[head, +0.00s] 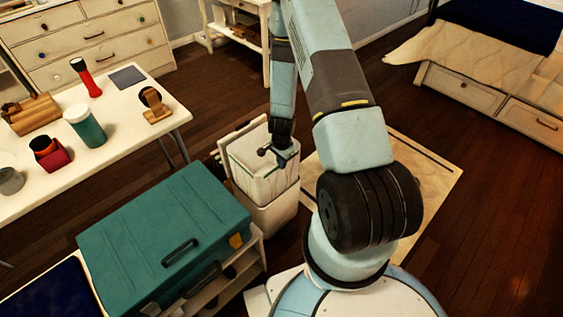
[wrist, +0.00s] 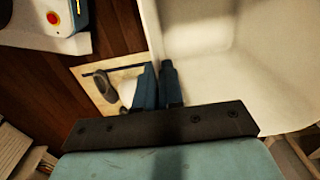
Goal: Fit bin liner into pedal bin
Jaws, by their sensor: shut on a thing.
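The pedal bin (head: 268,218) is a pale, box-shaped bin on the floor in the middle of the head view. The bin liner (head: 268,188) is a white, open-topped bucket at the bin's mouth, with much of its wall showing above the bin's rim. How deep it sits inside is hidden. My gripper (head: 285,160) is at the liner's upper right edge, shut on its rim. In the wrist view, the two blue fingers (wrist: 160,88) close on the pale wall of the liner (wrist: 215,80), whose empty inside fills the right.
A teal case (head: 150,235) rests on a low shelf left of the bin. A white table (head: 110,140) with bottles and small things stands farther left. A pale mat (head: 435,180) lies right of the bin. Dark wooden floor (head: 480,215) is clear beyond it, towards the bed.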

